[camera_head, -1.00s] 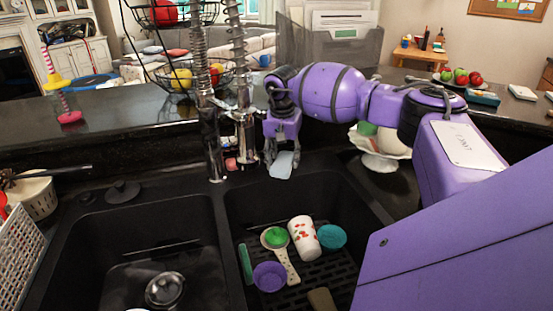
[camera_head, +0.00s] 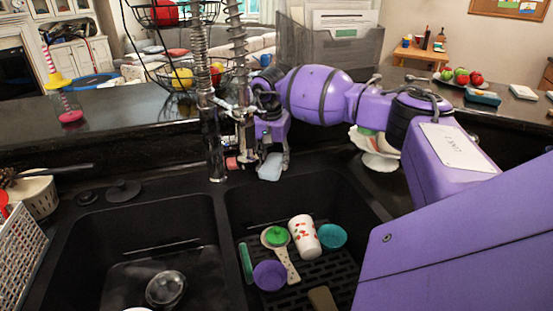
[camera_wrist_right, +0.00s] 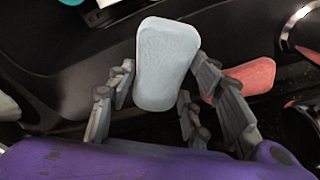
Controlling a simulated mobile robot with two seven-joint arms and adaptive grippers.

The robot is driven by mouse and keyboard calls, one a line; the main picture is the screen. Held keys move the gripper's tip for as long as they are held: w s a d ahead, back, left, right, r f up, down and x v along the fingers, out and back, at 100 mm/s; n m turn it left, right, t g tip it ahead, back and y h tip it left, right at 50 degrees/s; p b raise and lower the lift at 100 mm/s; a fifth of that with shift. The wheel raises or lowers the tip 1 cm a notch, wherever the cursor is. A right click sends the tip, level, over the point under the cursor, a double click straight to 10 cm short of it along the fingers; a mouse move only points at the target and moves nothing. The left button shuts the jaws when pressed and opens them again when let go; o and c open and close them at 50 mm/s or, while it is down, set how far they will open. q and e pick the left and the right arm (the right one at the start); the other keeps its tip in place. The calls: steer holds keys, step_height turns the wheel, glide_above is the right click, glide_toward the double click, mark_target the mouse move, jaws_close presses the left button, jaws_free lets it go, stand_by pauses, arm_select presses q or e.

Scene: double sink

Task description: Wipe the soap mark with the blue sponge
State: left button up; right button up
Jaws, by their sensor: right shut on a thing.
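My right gripper (camera_head: 272,160) is shut on the pale blue sponge (camera_head: 271,168) above the back rim of the right basin, close to the faucet. In the right wrist view the sponge (camera_wrist_right: 166,62) stands out between the fingers of the gripper (camera_wrist_right: 155,100). I cannot make out a soap mark in either view. My left gripper is not in view.
A pink sponge (camera_wrist_right: 246,77) lies beside the held sponge, behind the faucet (camera_head: 213,140). The right basin (camera_head: 235,220) holds a white cup (camera_head: 304,237), a purple bowl (camera_head: 270,275) and a spoon rest. A metal strainer (camera_head: 166,288) sits in the left basin.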

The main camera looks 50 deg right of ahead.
steer(key=shift+a+f, duration=0.2)
steer(key=shift+f, duration=0.05)
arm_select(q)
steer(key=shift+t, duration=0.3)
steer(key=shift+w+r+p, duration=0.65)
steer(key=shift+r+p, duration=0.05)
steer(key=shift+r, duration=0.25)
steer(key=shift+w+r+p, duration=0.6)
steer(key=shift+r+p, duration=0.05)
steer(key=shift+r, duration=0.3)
arm_select(e)
steer(key=shift+d+r, duration=0.1)
steer(key=shift+r, duration=2.95)
steer(key=shift+r, duration=0.1)
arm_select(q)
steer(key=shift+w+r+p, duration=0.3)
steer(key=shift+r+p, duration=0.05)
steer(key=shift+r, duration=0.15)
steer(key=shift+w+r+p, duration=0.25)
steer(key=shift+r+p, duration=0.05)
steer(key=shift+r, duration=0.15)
arm_select(e)
step_height(320, 180, up, 3)
steer(key=shift+f, duration=0.1)
